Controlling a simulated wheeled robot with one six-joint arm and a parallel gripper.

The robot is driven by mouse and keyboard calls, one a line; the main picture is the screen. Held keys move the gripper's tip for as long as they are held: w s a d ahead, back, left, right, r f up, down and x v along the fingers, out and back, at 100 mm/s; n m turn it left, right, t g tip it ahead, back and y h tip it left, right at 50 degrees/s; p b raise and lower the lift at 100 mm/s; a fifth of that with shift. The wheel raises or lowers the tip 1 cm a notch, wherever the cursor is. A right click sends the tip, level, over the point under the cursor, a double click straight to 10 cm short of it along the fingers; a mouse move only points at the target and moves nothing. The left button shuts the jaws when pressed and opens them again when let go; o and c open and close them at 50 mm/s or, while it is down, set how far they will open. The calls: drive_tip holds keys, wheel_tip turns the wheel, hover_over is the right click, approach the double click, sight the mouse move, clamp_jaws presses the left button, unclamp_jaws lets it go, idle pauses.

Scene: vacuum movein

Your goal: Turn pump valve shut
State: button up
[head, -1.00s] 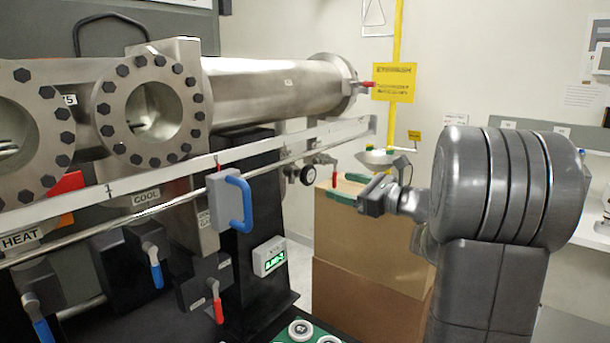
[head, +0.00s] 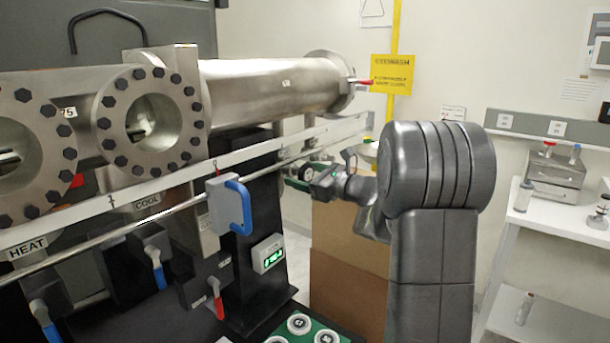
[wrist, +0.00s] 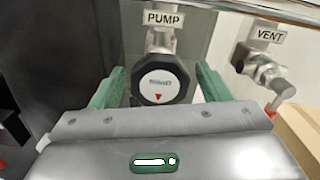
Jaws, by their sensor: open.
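The pump valve is a round black knob (wrist: 162,80) with a white face and a red triangle pointing down. It hangs under the PUMP label (wrist: 164,18) in the wrist view. My gripper (wrist: 158,86) is open, with one green finger on each side of the knob. Small gaps show between the fingers and the knob, and no grip is visible. In the head view my gripper (head: 306,172) is at the far end of the thin rail, and the knob is mostly hidden there.
A vent valve (wrist: 272,76) with a red-tipped handle is close to the right of my gripper. The steel chamber (head: 270,85) and a white rail (head: 250,150) run above. Cardboard boxes (head: 348,285) stand below the arm. A white shelf (head: 550,215) is at right.

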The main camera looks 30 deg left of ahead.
drive_tip(key=c, duration=1)
drive_tip(key=shift+o, duration=0.2)
